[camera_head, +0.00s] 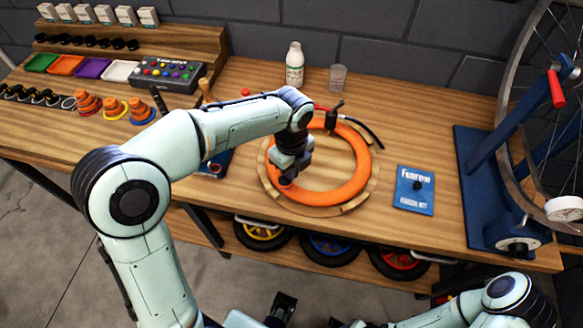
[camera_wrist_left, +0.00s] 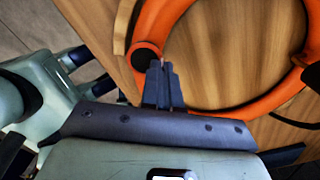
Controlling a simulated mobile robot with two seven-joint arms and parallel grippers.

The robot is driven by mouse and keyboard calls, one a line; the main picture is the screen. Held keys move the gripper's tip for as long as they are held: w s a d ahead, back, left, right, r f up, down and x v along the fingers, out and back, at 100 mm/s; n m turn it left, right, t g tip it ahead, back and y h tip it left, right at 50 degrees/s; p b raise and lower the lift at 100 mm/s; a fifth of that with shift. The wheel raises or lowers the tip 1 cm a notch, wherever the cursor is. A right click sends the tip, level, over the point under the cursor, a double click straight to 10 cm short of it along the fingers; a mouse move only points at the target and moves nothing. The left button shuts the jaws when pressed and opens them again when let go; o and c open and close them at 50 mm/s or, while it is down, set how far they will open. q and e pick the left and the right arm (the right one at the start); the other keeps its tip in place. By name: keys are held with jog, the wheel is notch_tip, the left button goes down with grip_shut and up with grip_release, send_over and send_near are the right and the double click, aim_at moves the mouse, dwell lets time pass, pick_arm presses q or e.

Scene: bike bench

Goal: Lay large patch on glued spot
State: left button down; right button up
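The orange inner tube (camera_head: 352,186) lies in a round wooden holder on the bench. My left gripper (camera_head: 287,178) points down over the tube's left front part. In the left wrist view its fingers (camera_wrist_left: 165,68) are nearly together, with a thin gap. A round black patch (camera_wrist_left: 146,53) with a reddish rim is at the fingertips, over the orange tube (camera_wrist_left: 215,105). The fingers seem shut on its edge, and whether it touches the tube is unclear. The glued spot cannot be made out. A dark part at the bottom of the head view may be my right gripper.
A white bottle (camera_head: 294,66) and a clear cup (camera_head: 337,78) stand behind the tube. A blue booklet (camera_head: 414,190) lies right of it, before the blue wheel stand (camera_head: 480,190). Coloured trays (camera_head: 90,66) and orange cones (camera_head: 113,108) are at left.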

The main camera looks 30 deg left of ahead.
pick_arm(q)
jog(key=shift+f, duration=0.3)
dwell(0.5)
jog(key=c, duration=1.3)
grip_release()
notch_tip(320, 180, up, 13)
jog(key=p, duration=0.2)
jog(key=shift+r, duration=0.2)
